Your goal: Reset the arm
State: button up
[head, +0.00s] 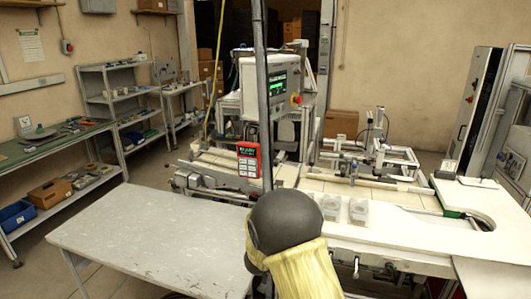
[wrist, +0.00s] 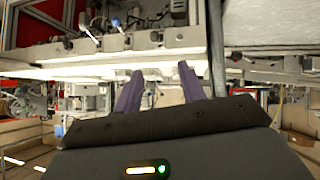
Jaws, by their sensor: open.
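My arm shows in the head view as a dark rounded link with a yellow cover, low and right of centre. My gripper is hidden in that view. In the wrist view my gripper (wrist: 160,70) shows two purple fingers standing apart, with nothing held between them. Beyond the fingers is a pale machine edge (wrist: 170,52) with metal fittings. I cannot tell the distance from the fingertips to it.
A bare grey table (head: 150,235) stands front left. The white worktop (head: 400,225) at right carries two small pale pieces (head: 358,210). Behind is a machine with a screen (head: 278,84). A green-topped bench (head: 55,145) stands left; some floor between is free.

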jog(key=s+d+r+n+g+y, duration=0.1)
jog(key=s+d+r+g, duration=0.1)
jog(key=s, duration=0.7)
jog(key=s+d+r+n+g+y, duration=0.1)
jog(key=s+d+r+g+y, duration=0.1)
jog(key=s, duration=0.8)
jog(key=s+d+r+n+g+y, duration=0.1)
jog(key=s+d, duration=0.3)
jog(key=s, duration=0.5)
jog(key=shift+s+d+r+g+y, duration=0.15)
jog(key=shift+r+g+y, duration=0.35)
jog(key=shift+r, duration=0.35)
